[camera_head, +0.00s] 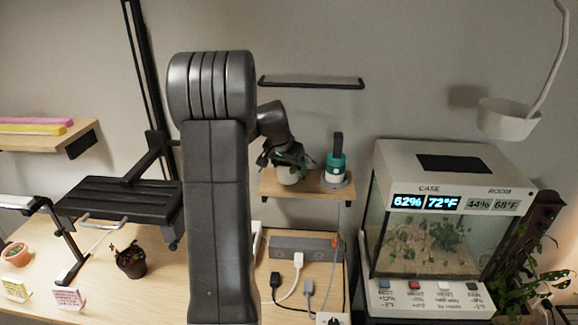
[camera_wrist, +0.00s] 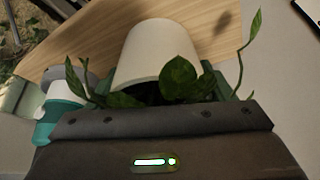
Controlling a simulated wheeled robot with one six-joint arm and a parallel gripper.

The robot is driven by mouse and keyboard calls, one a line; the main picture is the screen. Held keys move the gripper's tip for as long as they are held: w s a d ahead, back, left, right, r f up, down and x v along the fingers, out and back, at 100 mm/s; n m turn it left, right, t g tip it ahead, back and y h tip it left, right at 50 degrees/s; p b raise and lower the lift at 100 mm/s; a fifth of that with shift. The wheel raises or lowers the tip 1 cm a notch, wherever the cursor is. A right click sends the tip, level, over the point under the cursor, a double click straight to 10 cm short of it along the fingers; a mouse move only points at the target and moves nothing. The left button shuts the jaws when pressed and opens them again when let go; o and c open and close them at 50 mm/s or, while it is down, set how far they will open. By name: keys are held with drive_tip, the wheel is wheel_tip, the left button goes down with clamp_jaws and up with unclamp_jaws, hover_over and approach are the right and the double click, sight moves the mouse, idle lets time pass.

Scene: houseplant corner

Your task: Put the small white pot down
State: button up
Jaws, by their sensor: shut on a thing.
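The small white pot (camera_head: 291,177) holds a leafy green plant. It also shows in the wrist view (camera_wrist: 157,50), with leaves along its rim and trailing stems to both sides. My gripper (camera_head: 288,162) is shut on the pot at its rim; the fingertips are mostly hidden by leaves and the gripper body. The pot is at the left part of the small wooden wall shelf (camera_head: 315,188). The shelf also fills the upper part of the wrist view (camera_wrist: 85,52). I cannot tell whether the pot's base touches the shelf.
A teal and grey device (camera_head: 336,166) stands on the shelf just right of the pot. A black rail (camera_head: 312,84) is on the wall above. A power strip (camera_head: 303,246) with plugs lies below, and a glass plant case (camera_head: 425,235) stands at the right.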

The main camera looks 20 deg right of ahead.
drive_tip(key=o, duration=1.2)
drive_tip(key=shift+r+p, duration=0.25)
drive_tip(key=shift+p, duration=0.1)
drive_tip(key=b+v, duration=0.2)
drive_tip(key=v, duration=0.9)
drive_tip(key=shift+s+a+r, duration=0.2)
drive_tip(key=shift+r, duration=0.1)
